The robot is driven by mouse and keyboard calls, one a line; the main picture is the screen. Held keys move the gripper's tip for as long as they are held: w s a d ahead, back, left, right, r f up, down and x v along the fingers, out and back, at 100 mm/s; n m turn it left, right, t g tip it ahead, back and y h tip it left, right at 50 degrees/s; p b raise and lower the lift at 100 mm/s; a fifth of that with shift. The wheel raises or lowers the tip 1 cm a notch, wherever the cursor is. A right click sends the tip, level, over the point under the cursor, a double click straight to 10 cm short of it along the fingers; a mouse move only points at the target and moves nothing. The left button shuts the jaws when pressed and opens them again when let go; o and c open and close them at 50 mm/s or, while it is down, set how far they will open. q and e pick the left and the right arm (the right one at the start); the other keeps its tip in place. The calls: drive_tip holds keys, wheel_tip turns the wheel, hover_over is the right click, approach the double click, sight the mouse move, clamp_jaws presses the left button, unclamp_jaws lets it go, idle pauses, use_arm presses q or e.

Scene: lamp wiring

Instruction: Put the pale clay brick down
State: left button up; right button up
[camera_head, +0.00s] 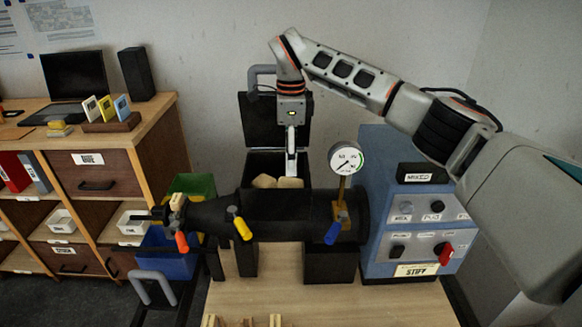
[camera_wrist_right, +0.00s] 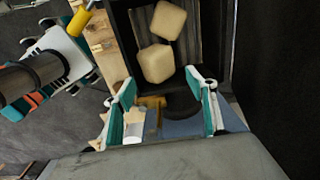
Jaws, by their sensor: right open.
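Two pale clay bricks lie in an open black box (camera_head: 262,160) behind the dark barrel, one on the left (camera_head: 264,181) and one on the right (camera_head: 290,182). In the right wrist view one brick (camera_wrist_right: 168,20) is at the top and the other (camera_wrist_right: 156,63) is nearer my fingers. The two bricks are close together. My right gripper (camera_head: 291,170) points down over the box. In the wrist view its teal-padded fingers (camera_wrist_right: 163,100) are spread apart, with no brick between them. My left gripper does not show in the head view.
A black horizontal barrel (camera_head: 285,214) with coloured levers and a gauge (camera_head: 345,158) stands in front of the box. A blue control cabinet (camera_head: 375,190) is to the right. The box's raised lid (camera_head: 262,120) is behind my gripper. The front wooden table (camera_head: 330,300) is mostly clear.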

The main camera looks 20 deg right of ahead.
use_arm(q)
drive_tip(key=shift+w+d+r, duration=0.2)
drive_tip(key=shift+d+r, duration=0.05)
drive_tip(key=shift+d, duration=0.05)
use_arm(e)
wheel_tip(320, 180, up, 9)
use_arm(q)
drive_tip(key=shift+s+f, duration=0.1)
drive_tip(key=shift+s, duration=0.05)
use_arm(e)
drive_tip(key=shift+f, duration=0.1)
